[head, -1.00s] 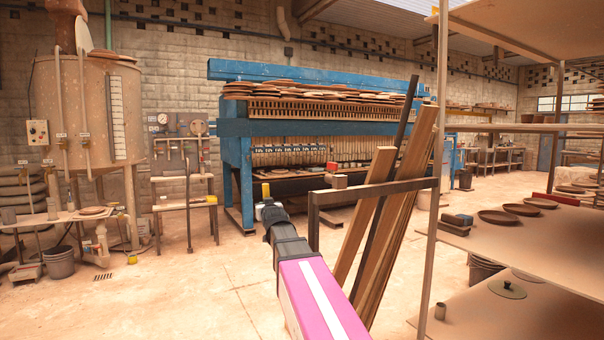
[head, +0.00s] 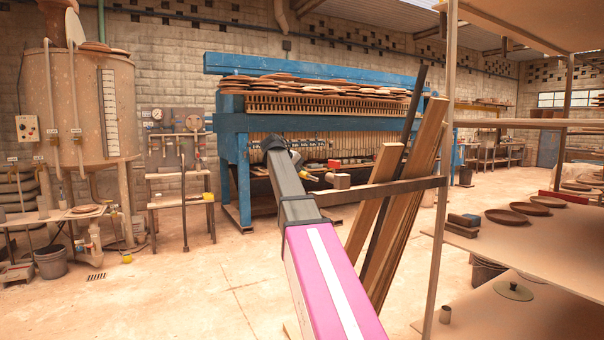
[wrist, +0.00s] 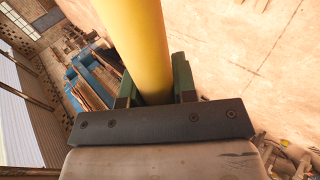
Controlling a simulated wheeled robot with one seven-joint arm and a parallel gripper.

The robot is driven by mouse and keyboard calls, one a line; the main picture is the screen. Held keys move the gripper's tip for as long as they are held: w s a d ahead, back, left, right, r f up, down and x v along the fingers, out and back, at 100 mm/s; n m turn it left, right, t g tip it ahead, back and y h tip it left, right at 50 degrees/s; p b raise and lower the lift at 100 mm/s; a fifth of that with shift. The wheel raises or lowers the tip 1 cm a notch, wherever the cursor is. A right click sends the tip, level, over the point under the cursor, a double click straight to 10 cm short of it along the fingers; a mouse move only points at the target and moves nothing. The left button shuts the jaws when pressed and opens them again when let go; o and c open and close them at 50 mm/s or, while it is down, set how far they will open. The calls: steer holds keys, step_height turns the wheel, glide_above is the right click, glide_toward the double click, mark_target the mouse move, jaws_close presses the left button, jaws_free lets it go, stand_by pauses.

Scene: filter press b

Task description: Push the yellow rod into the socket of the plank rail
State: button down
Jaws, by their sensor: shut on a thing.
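The yellow rod (wrist: 138,40) stands between the two green fingers of my gripper (wrist: 155,85) in the wrist view. My gripper is shut on it, and the rod runs up out of the picture. In the head view my gripper (head: 312,178) is small, with a short bit of yellow at its end, just left of a pale block on the rail. The plank rail (head: 390,190) is a dark bar with long planks leaning on it. The pale block (head: 341,181) sits at its left end. I cannot make out a socket opening or whether the rod touches the block.
Leaning planks (head: 420,170) stand close to the right of my arm. A shelf post (head: 443,200) and shelves with plates (head: 505,216) are further right. The blue press (head: 232,150) stands behind. The floor to the left is open.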

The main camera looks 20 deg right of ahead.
steer(key=shift+s+d+r+g, duration=0.15)
steer(key=shift+s+r+g, duration=0.1)
steer(key=shift+r, duration=0.15)
steer(key=shift+s+d+r+g, duration=0.1)
steer(key=shift+s+r+g, duration=0.15)
steer(key=shift+r, duration=0.15)
steer(key=shift+s+d, duration=0.15)
steer(key=shift+s, duration=0.8)
steer(key=shift+s+d, duration=0.2)
steer(key=shift+s, duration=0.7)
steer(key=shift+s+d, duration=0.15)
steer(key=shift+s, duration=0.8)
steer(key=shift+s+d, duration=0.2)
steer(key=shift+s, duration=0.9)
steer(key=shift+s+d, duration=0.2)
steer(key=shift+s, duration=0.85)
steer(key=shift+s+d, duration=0.2)
steer(key=shift+s, duration=0.9)
steer(key=c, duration=0.8)
jaws_free()
steer(key=v, duration=1)
steer(key=shift+a+r, duration=0.25)
steer(key=shift+a, duration=0.1)
